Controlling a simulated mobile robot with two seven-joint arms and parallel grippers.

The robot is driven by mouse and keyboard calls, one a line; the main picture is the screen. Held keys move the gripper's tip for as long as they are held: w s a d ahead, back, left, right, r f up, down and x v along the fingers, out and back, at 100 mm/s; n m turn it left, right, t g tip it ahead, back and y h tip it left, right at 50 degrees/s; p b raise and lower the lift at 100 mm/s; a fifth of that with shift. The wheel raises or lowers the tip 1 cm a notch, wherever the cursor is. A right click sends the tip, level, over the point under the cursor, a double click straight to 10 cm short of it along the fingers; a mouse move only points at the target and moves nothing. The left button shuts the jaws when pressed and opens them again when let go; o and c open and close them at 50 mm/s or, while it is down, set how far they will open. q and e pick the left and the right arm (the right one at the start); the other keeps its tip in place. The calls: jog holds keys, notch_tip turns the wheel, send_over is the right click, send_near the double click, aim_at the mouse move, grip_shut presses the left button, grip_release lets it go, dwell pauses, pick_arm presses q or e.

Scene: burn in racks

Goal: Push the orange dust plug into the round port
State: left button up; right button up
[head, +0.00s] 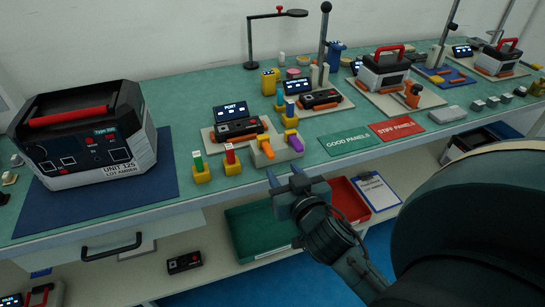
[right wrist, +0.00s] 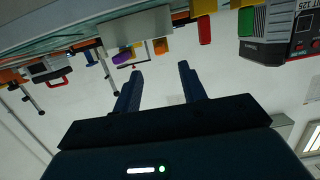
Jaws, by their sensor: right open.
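An orange plug (head: 267,149) lies in a pale holder (head: 281,157) near the table's front edge, beside a purple one (head: 295,142). The orange plug also shows upside down in the right wrist view (right wrist: 160,46). Behind the holder, a dark panel (head: 238,129) sits on a pale board under a screen reading PORT (head: 231,109). I cannot make out the round port. My right gripper (head: 285,174) is open and empty, in front of the holder and apart from the plugs; its fingers (right wrist: 159,72) are spread in the right wrist view. My left gripper is out of view.
A green plug (head: 198,161) and a red plug (head: 230,155) stand in yellow blocks to the left. A large unit (head: 90,130) is on a blue mat. Green (head: 348,143) and red (head: 396,129) panel mats lie right. Bins (head: 262,228) are on the shelf below.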

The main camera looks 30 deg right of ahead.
aim_at(272, 157)
jog(key=x, duration=1)
jog(key=shift+w+f, duration=0.1)
jog(key=shift+w, duration=0.1)
jog(key=shift+c, duration=0.3)
grip_shut()
